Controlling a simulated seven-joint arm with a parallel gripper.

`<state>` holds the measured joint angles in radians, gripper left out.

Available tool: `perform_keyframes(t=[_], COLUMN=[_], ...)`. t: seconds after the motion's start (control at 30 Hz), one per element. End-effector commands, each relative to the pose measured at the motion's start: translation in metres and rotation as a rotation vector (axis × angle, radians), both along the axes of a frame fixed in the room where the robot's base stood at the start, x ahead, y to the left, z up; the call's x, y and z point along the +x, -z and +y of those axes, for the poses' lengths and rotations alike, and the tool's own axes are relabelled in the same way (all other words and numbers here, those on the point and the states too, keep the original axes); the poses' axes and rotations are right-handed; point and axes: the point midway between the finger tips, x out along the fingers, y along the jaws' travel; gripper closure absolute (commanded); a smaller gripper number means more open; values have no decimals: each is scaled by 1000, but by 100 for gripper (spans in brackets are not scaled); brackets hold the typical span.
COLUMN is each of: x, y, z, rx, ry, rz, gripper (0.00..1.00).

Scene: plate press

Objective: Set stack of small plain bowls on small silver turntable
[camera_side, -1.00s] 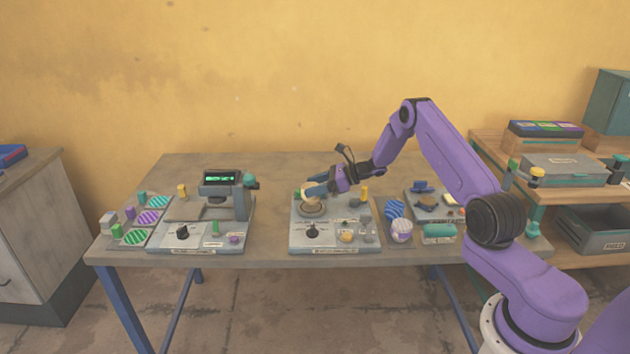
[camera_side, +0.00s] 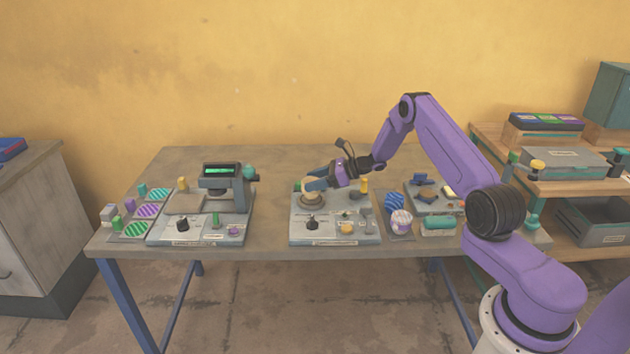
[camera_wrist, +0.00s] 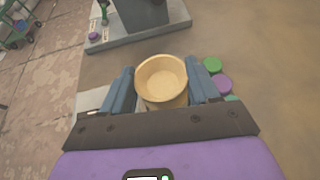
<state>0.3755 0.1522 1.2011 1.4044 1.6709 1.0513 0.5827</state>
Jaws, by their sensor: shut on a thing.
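My gripper (camera_side: 318,184) is shut on the stack of small plain bowls (camera_side: 309,185), which is pale yellow. It is at the back left of the middle grey board, at the small round turntable (camera_side: 311,202). In the wrist view the bowls (camera_wrist: 162,78) sit upright between the two blue fingers of my gripper (camera_wrist: 163,88), with the open top facing the camera. The stack shows directly above the turntable in the side view. I cannot tell whether its base touches the turntable, and the fingers hide part of both.
The middle board (camera_side: 332,238) also carries a black knob (camera_side: 311,222), a yellow post (camera_side: 364,185) and small parts. A press with a green display (camera_side: 217,170) stands to the left.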

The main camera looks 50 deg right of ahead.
Motion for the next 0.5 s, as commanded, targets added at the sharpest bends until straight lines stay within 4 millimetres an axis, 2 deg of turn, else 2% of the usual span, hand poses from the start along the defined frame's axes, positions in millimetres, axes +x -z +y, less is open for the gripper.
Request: perform_keyframes(t=[0.5], x=[0], y=[5], z=[0], rx=[1], ry=[0], rz=[-1], gripper=[74])
